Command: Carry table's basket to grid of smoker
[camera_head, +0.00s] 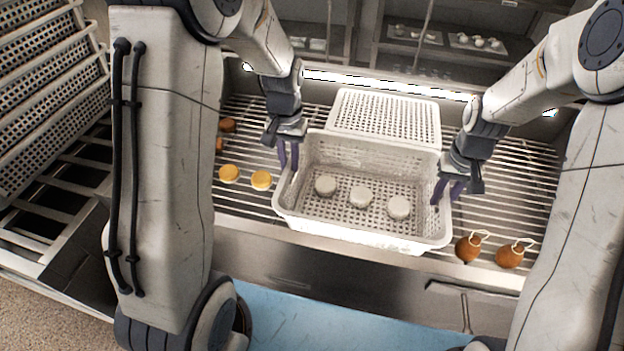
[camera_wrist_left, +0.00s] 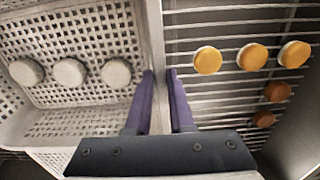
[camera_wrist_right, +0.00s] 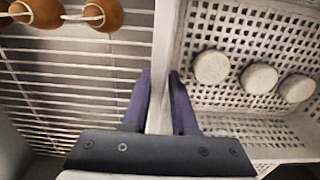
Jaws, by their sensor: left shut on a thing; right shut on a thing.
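The white perforated basket (camera_head: 362,232) is at the smoker's grid (camera_head: 240,201), with three pale round pieces on its floor. My left gripper (camera_head: 288,160) is shut on the basket's left wall, and the wall shows between its purple fingers (camera_wrist_left: 160,95) in the left wrist view. My right gripper (camera_head: 442,192) is shut on the right wall, which shows between its fingers (camera_wrist_right: 160,95) in the right wrist view. The basket looks level. I cannot tell whether its bottom touches the grid bars.
Yellow round pieces (camera_head: 229,173) and brown pieces (camera_head: 228,125) lie on the grid left of the basket. Two brown pieces with string loops (camera_head: 468,249) are at the front right. Stacked white baskets (camera_head: 45,90) stand at the far left.

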